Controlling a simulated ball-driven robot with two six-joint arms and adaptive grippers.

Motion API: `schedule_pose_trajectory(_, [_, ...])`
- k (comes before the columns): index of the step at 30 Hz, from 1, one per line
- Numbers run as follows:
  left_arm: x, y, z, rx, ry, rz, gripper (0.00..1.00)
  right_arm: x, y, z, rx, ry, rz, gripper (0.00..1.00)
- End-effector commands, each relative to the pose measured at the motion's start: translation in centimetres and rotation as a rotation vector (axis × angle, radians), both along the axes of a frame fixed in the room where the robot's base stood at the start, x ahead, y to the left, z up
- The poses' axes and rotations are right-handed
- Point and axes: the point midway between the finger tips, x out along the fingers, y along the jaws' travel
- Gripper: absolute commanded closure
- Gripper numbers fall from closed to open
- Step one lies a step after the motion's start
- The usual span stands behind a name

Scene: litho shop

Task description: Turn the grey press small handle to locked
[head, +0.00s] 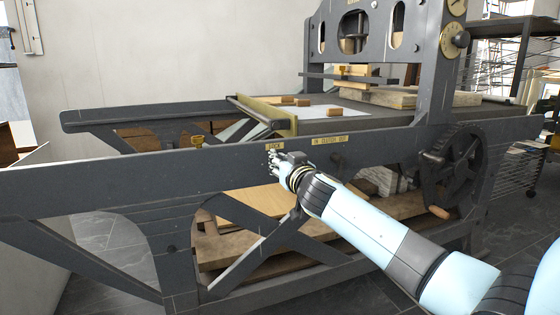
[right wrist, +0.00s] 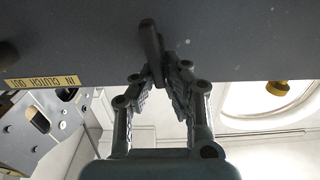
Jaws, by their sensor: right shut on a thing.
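The grey press (head: 120,178) fills the head view, with a long dark side beam. In the right wrist view, my right gripper (right wrist: 163,72) is shut on the small handle (right wrist: 149,38), a dark slim lever standing out from the beam. My left gripper is out of view.
A brass clutch plate (head: 330,140) sits on the beam right of my gripper; it also shows in the right wrist view (right wrist: 42,82). A large gear wheel (head: 452,170) is further right. Wooden blocks (head: 295,102) lie on the press bed.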

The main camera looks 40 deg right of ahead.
Motion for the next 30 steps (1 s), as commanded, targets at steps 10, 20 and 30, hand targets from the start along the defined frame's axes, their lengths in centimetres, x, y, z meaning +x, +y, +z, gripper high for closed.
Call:
schedule_pose_trajectory(10, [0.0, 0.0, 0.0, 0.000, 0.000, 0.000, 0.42, -0.1, -0.2, -0.3, -0.024, 0.013, -0.007, 1.00])
schedule_pose_trajectory(20, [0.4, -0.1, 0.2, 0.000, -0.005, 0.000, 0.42, 0.0, 0.2, -0.5, -0.198, 0.057, -0.009, 1.00])
schedule_pose_trajectory(30, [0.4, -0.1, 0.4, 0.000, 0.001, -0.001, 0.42, 0.2, 0.9, -0.8, -0.506, 0.132, -0.008, 1.00])
